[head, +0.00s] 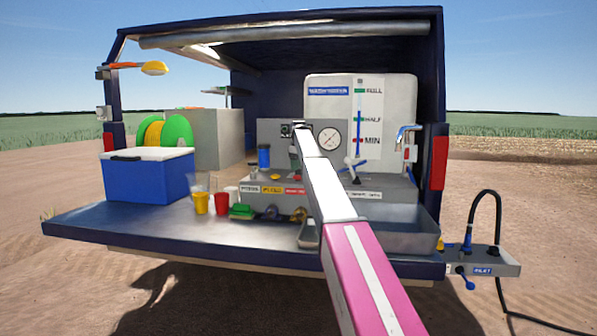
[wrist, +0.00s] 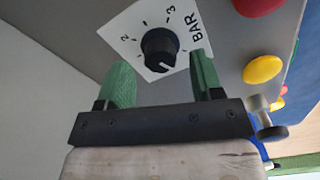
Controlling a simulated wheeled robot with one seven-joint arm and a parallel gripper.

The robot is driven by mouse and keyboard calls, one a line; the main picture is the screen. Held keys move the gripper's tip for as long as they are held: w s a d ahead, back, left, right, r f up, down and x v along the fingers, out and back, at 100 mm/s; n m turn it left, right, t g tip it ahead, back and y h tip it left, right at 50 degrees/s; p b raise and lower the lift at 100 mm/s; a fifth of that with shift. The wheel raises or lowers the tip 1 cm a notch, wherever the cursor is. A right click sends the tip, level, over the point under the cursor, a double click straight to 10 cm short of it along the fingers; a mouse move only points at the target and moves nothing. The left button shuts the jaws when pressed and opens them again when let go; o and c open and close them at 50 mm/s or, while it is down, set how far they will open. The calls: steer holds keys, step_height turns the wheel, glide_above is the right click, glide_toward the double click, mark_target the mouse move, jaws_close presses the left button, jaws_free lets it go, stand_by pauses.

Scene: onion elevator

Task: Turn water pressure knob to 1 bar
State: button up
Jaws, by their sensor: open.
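The water pressure knob (wrist: 160,46) is round and black, on a white dial plate (wrist: 137,28) marked "2", "3" and "BAR". A short white pointer mark on the knob faces the bottom of the wrist picture, slightly right. I cannot make out a "1" on the plate. My gripper (wrist: 160,60) is open, with one green finger to the lower left of the knob and one to its lower right. I cannot tell whether either finger touches it. In the head view my gripper (head: 293,131) is small at the grey panel, and my arm hides the knob.
A round pressure gauge (head: 330,139) sits just right of my gripper. Yellow (wrist: 263,69) and red (wrist: 258,5) buttons are close to the right finger. A white water tank (head: 388,97) stands behind. A blue cooler (head: 150,180) and cups (head: 201,203) stand at left.

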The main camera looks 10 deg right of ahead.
steer(key=shift+f, duration=1.25)
steer(key=c, duration=0.9)
steer(key=shift+m, duration=0.4)
steer(key=m, duration=0.6)
steer(key=shift+m, duration=0.3)
steer(key=m, duration=0.6)
steer(key=shift+m, duration=0.3)
